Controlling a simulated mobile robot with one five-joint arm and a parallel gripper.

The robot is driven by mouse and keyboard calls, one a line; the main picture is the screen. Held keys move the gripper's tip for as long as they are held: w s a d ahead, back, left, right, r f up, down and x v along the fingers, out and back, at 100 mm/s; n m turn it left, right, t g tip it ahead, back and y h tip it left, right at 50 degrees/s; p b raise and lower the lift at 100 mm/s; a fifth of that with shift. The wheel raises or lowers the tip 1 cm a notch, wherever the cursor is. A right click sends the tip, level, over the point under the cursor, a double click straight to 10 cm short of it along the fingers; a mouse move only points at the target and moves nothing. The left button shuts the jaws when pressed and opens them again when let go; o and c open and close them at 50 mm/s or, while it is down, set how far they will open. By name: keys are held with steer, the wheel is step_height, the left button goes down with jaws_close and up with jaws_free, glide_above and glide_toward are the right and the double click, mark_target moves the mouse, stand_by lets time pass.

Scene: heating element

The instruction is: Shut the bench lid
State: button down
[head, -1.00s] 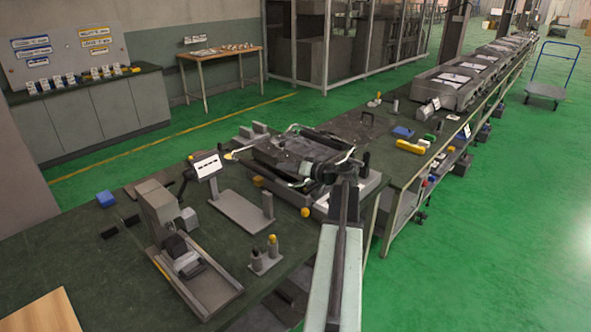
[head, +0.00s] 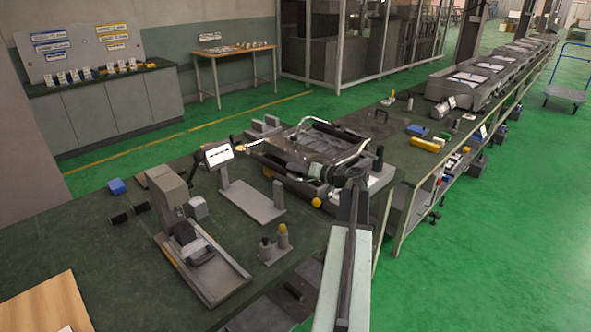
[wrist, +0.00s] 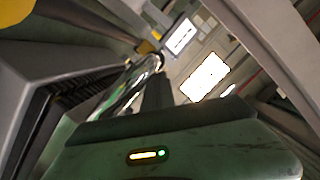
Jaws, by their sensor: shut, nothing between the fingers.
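A dark fixture (head: 322,148) with bright curved tubes along its sides sits on the green-topped bench (head: 140,245) in the head view. Its dark, framed upper part lies low and nearly flat. I cannot tell which part is the bench lid or how far open it is. My gripper (head: 318,172) is shut and empty at the fixture's near right side, at the end of my arm. I cannot tell whether it touches the fixture. In the wrist view, a green housing (wrist: 190,150) with a small lit indicator fills the lower part, with a bright tube (wrist: 128,92) beyond it.
A small screen (head: 220,154) on a stand and a grey press-like device (head: 170,195) stand left of the fixture. Short posts (head: 275,246) stand in front. A yellow object (head: 424,145) and a blue block (head: 417,130) lie to the right.

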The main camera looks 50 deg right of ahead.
steer(key=shift+s+a+f, duration=0.1)
steer(key=shift+a+f, duration=0.2)
steer(key=shift+f, duration=0.15)
step_height(320, 180, up, 5)
steer(key=d+p, duration=0.3)
steer(key=p, duration=0.2)
steer(key=s+r, duration=0.1)
steer(key=s, duration=0.8)
steer(key=shift+s+d+p, duration=0.25)
steer(key=shift+s+p, duration=0.1)
steer(key=shift+s, duration=0.05)
